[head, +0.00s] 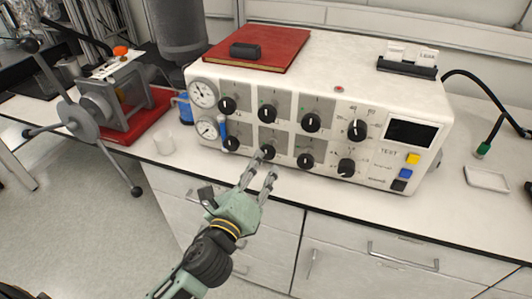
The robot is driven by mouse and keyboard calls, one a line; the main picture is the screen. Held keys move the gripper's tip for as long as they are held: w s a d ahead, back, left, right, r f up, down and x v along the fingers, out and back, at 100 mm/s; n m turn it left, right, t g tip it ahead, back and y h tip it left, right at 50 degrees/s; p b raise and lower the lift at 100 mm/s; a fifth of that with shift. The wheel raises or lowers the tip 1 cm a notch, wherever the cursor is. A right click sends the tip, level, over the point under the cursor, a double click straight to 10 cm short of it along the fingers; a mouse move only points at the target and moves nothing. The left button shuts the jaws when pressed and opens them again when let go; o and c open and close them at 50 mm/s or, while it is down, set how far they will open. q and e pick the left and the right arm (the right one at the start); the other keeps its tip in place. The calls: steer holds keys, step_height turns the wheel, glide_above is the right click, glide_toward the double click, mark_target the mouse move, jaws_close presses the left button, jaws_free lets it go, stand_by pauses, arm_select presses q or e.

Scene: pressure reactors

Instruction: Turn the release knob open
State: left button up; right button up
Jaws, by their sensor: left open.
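A white control box (385,179) stands on the bench with black round knobs in two rows on its front. The labels are too small to read, so I cannot tell which knob is the release knob. My left gripper (269,163) is open and empty, its fingers pointing up at the lower row. Its fingertips are right by the second lower knob (268,152) from the left; I cannot tell if they touch it. Another lower knob (305,160) is just right of the fingers. My right gripper is not in view.
Two gauges (203,94) and a blue lever (222,127) are at the box's left end. A red book (258,40) lies on top. Drawers (370,262) lie below the bench edge.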

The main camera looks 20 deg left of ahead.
mark_target(266, 153)
arm_select(q)
steer(key=w, duration=0.3)
steer(key=w+p, duration=0.1)
steer(key=w, duration=0.3)
steer(key=shift+w+d, duration=0.2)
steer(key=shift+w, duration=0.05)
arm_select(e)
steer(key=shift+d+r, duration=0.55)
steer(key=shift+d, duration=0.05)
arm_select(q)
steer(key=shift+f, duration=0.1)
jaws_close()
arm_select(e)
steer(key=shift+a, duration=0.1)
